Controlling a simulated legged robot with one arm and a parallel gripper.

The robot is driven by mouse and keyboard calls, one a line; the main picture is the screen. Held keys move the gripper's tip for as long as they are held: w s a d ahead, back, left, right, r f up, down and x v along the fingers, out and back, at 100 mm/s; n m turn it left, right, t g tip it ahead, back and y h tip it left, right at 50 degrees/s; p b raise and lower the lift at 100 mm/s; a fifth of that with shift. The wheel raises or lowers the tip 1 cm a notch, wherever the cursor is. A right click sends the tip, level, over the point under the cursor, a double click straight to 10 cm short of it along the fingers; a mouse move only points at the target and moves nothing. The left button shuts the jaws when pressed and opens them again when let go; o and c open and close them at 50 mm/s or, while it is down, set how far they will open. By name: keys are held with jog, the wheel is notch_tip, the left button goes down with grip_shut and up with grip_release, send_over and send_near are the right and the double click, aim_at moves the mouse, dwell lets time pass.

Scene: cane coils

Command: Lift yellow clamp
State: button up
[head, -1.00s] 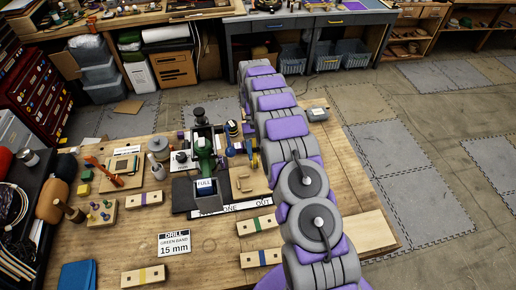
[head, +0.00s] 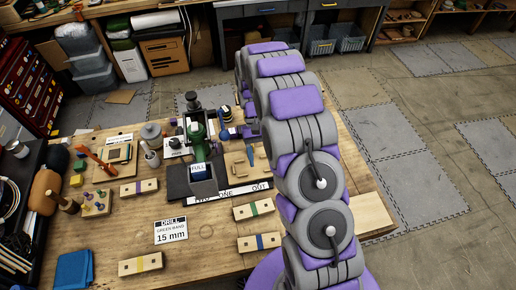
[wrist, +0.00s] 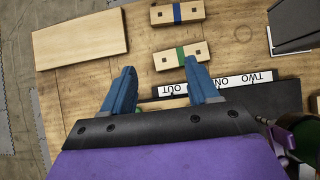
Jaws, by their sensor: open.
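I cannot make out the yellow clamp clearly in either current view; my arm or gripper may hide it. My gripper (wrist: 160,70) is open and empty in the wrist view, its two blue fingers spread above the workbench. Between and beyond the fingertips lies a wooden block with a green band (wrist: 180,57), apart from them. In the head view a blue fingertip of my gripper (head: 250,155) shows just left of my arm, over a pale wooden board right of the green machine (head: 198,145).
The blue-banded block (head: 259,242) and the drill sign (head: 171,231) lie on the bench (head: 205,262). The TWO ONE OUT strip (wrist: 228,84) lies near my right finger in the wrist view. Peg blocks and small cubes (head: 76,181) stand left. A bare plank (wrist: 80,39) lies nearby.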

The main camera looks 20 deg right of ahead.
jog(key=shift+s+r+b, duration=0.15)
jog(key=shift+s+b, duration=0.05)
jog(key=shift+s, duration=1)
jog(key=shift+s+r+b, duration=0.1)
jog(key=shift+s+b, duration=0.05)
jog(key=shift+s, duration=1.05)
jog(key=s+r+t+b, duration=0.3)
jog(key=s+r+b, duration=0.2)
jog(key=s+b, duration=0.55)
jog(key=s+f+t+b, duration=0.1)
jog(key=s+f+b, duration=0.1)
jog(key=s, duration=0.5)
jog(key=s+f+t+b, duration=0.1)
jog(key=s+f+b, duration=0.1)
jog(key=s+b, duration=0.3)
jog(key=shift+s+a+f+t+b, duration=0.15)
jog(key=shift+s+f+t+b, duration=0.2)
jog(key=shift+s, duration=0.75)
jog(key=shift+n, duration=0.3)
